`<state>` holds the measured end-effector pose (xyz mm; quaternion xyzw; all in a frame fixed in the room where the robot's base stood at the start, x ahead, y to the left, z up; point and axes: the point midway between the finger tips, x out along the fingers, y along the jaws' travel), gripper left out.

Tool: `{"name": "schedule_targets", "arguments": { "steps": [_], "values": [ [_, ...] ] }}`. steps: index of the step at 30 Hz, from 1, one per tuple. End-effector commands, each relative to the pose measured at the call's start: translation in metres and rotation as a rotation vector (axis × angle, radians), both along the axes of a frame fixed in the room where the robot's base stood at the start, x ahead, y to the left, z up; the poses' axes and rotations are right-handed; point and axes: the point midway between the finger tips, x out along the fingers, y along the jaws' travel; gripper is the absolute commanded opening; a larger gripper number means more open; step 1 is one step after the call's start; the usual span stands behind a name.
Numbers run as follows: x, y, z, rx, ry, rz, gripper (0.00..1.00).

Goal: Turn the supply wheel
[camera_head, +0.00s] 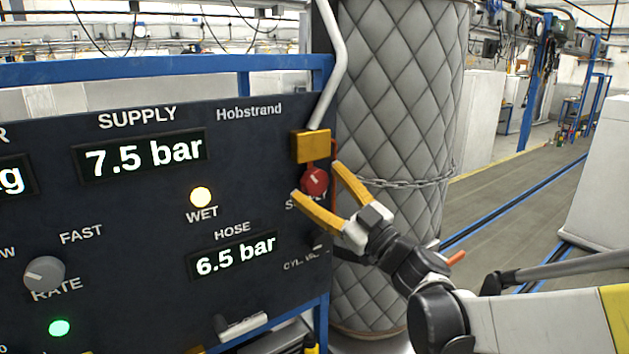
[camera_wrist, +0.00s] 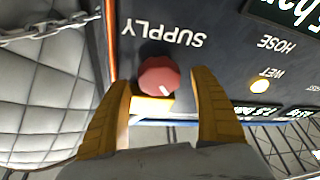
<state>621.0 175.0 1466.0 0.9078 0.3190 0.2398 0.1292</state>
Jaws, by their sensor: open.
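The supply wheel (camera_head: 314,181) is a small red knob with a white mark, at the right edge of the dark panel below a yellow block. It also shows in the wrist view (camera_wrist: 159,77), next to the SUPPLY lettering. My gripper (camera_head: 314,180) has yellow fingers spread wide on either side of the wheel. In the wrist view my gripper (camera_wrist: 160,82) is open, with the wheel between and slightly beyond its fingertips. I see no contact; the exact gap in depth cannot be told.
The dark panel (camera_head: 150,235) shows supply 7.5 bar and hose 6.5 bar, with a lit WET lamp (camera_head: 200,197) and a grey rate knob (camera_head: 44,273). A quilted cylinder (camera_head: 400,90) with a chain stands close on the right. Open floor lies farther right.

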Motion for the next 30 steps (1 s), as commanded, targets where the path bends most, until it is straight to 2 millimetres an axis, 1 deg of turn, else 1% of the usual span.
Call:
{"name": "schedule_targets", "arguments": {
  "steps": [1,9,15,19,27,29,30],
  "values": [
    [-0.006,-0.007,-0.003,-0.001,0.000,-0.004,0.74],
    [-0.047,-0.046,-0.025,-0.002,0.000,-0.006,0.74],
    [-0.067,-0.064,-0.035,-0.001,0.000,-0.004,0.74],
    [-0.072,-0.068,-0.037,-0.001,-0.001,-0.002,0.74],
    [-0.072,-0.068,-0.037,-0.001,0.001,-0.002,0.74],
    [-0.071,-0.071,-0.037,-0.001,0.005,-0.008,0.74],
    [-0.070,-0.076,-0.036,0.001,0.012,-0.016,0.74]
  ]
}}
